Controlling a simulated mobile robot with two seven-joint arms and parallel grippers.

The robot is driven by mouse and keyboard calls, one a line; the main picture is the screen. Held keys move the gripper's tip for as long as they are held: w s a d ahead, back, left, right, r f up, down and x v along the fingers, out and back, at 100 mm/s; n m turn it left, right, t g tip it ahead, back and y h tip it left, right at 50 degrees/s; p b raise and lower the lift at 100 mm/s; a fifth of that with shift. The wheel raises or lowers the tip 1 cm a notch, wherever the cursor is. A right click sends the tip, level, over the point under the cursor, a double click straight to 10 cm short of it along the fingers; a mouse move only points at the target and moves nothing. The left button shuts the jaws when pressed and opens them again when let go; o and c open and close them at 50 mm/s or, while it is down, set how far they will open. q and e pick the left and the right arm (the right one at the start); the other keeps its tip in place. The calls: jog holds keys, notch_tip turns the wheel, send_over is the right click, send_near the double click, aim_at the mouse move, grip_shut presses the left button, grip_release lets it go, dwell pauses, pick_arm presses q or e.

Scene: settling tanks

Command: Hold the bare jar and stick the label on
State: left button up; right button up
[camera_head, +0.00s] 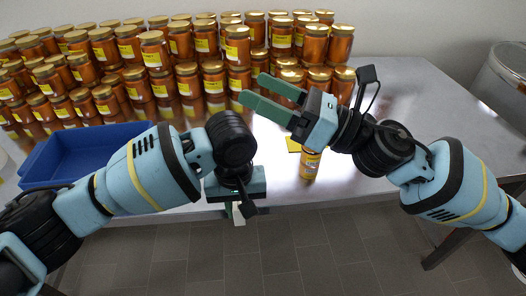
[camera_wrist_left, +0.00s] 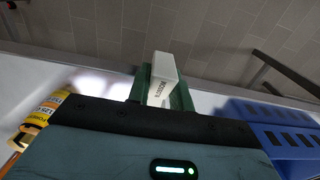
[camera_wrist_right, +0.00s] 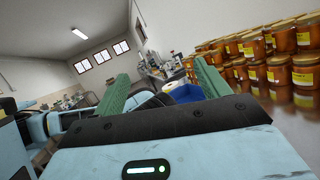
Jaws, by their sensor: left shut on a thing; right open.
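My left gripper (camera_head: 238,212) is shut on a small white block with dark lettering (camera_wrist_left: 163,78), past the table's front edge and low in the head view. The same block shows only as a pale sliver (camera_head: 239,217) there. My right gripper (camera_head: 258,91) is open and empty, its green fingers pointing left in front of the jar rows; the fingers are apart in the right wrist view (camera_wrist_right: 160,85). Jars without a visible label (camera_head: 341,44) stand at the right end of the rows; whether they are bare all round I cannot tell. A yellow square (camera_head: 293,145), possibly a label, lies partly hidden near my right wrist.
Several rows of amber jars with yellow labels (camera_head: 155,50) fill the back of the metal table (camera_head: 420,95). A blue tray (camera_head: 42,168) is at the left. The table's right side is clear. A steel drum (camera_head: 503,75) is at far right.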

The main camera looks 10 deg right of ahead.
jog(key=w+d+f+m+t+h, duration=0.25)
jog(key=w+m+t+h, duration=0.2)
jog(key=m, duration=0.75)
jog(key=w+d+f+m+t+h, duration=0.1)
jog(key=w+f+m+t+h, duration=0.3)
jog(key=m, duration=0.7)
jog(key=a+f+m+g+h, duration=0.2)
jog(key=f+m+g, duration=0.6)
jog(key=f+m, duration=0.6)
jog(key=shift+a+m, duration=0.4)
jog(key=shift+a, duration=0.25)
jog(key=shift+w+f, duration=0.1)
jog(key=shift+w, duration=0.05)
jog(key=x, duration=1.1)
jog(key=shift+w+a, duration=0.25)
jog(key=shift+a, duration=0.05)
